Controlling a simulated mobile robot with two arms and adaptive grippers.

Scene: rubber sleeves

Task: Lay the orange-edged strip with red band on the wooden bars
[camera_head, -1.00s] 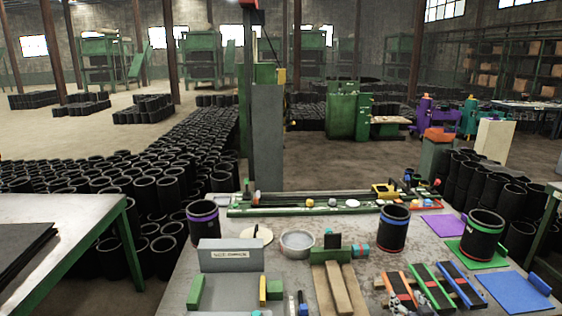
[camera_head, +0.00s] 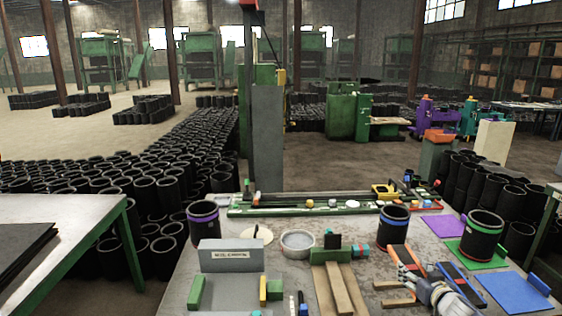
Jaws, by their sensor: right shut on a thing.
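The orange-edged strip (camera_head: 399,254) shows its orange end just in front of a black sleeve, above the table. My right gripper (camera_head: 408,271) is shut on it, and the gripper and arm hide much of the strip. I cannot make out its red band. The wooden bars (camera_head: 391,285) lie on the table to the left of my right gripper, with their left ends bare. A blue-edged strip (camera_head: 459,279) lies on the right part of the bars. The green-edged strip is mostly hidden behind my gripper. My left gripper is not in view.
A black sleeve with a blue band (camera_head: 394,229) stands just behind the strip. A green-banded sleeve (camera_head: 483,236) stands on a green mat (camera_head: 462,258) to the right. A blue mat (camera_head: 518,292) lies at front right. A wooden piece (camera_head: 340,290) lies left of the bars.

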